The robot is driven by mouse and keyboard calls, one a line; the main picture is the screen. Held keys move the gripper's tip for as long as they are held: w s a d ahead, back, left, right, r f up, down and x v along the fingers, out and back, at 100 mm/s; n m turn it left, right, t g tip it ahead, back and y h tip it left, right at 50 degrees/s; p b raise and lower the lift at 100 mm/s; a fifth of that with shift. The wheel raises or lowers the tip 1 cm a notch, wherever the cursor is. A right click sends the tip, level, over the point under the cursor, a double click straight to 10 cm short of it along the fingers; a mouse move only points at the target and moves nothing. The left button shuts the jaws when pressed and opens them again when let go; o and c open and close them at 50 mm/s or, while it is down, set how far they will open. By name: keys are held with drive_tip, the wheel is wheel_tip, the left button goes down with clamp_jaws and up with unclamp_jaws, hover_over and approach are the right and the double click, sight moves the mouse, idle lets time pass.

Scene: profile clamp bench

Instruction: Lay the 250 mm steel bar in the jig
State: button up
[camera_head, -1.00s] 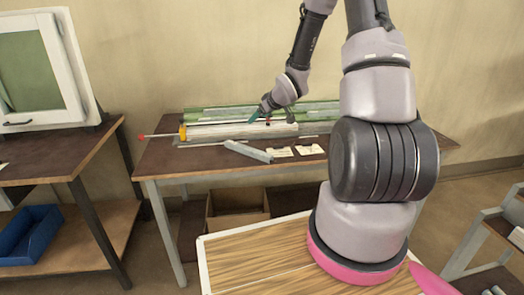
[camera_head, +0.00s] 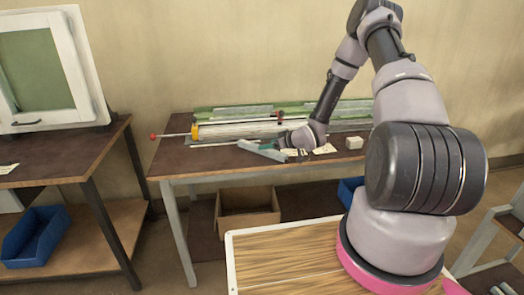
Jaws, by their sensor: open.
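The jig (camera_head: 240,130) is a long pale fixture on the back bench, with a yellow block (camera_head: 194,131) and a red-knobbed rod at its left end. The arm's end hides part of the jig's right side. I cannot tell whether the fingers touch or straddle the bar.
Green profiles (camera_head: 222,112) lie behind the jig. Pale cards and a small white block (camera_head: 354,142) lie right of my gripper. A cardboard box (camera_head: 247,212) stands under the bench. A side table (camera_head: 45,168) with a framed window is at left.

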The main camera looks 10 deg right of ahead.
drive_tip(key=x, duration=0.5)
drive_tip(key=shift+s+d+f, duration=0.1)
drive_tip(key=shift+d+f, duration=0.1)
drive_tip(key=shift+f, duration=0.15)
clamp_jaws()
